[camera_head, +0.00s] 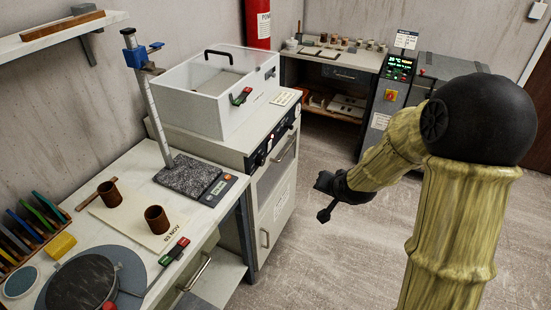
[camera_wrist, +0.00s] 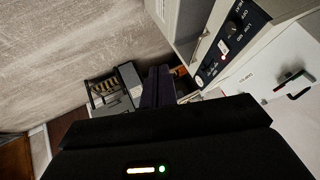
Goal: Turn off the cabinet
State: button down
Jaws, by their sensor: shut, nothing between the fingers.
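A white cabinet (camera_head: 262,165) stands at the middle left, with a black control panel (camera_head: 272,140) along its top front edge. The panel also shows in the wrist view (camera_wrist: 228,42), with a dark knob (camera_wrist: 229,29) and small lettering around it; I cannot read the knob's setting. A small red light (camera_wrist: 211,66) shows on the panel. A second, grey cabinet (camera_head: 392,100) with a lit green display stands at the back. My gripper (camera_head: 323,198) is shut and empty, in the air to the right of the white cabinet, apart from it. The dark fingers (camera_wrist: 158,86) point away in the wrist view.
A clear lidded box (camera_head: 215,90) sits on the white cabinet. A bench (camera_head: 130,170) with a stand, brown cups and a turntable (camera_head: 85,285) is at the left. A shelved bench (camera_head: 335,65) stands at the back. The floor (camera_head: 320,250) below my gripper is clear.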

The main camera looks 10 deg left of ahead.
aim_at(269, 146)
jog(key=w+a+f+m+t+y+b, duration=0.3)
jog(key=w+a+f+m+t+b, duration=0.1)
jog(key=w, duration=0.4)
jog(key=w+a+f+m+t+y+b, duration=0.3)
jog(key=w+a+f+m+t+b, duration=0.2)
jog(key=w+f+m, duration=0.1)
jog(key=w+m, duration=0.1)
jog(key=w, duration=0.1)
jog(key=shift+w+a+f, duration=0.25)
jog(key=shift+w+a, duration=0.05)
jog(key=shift+w, duration=0.1)
jog(key=s+a+x, duration=0.1)
jog(key=a+x, duration=0.1)
jog(key=x, duration=1.1)
jog(key=shift+a+r, duration=0.2)
jog(key=shift+r, duration=0.05)
jog(key=shift+s, duration=0.1)
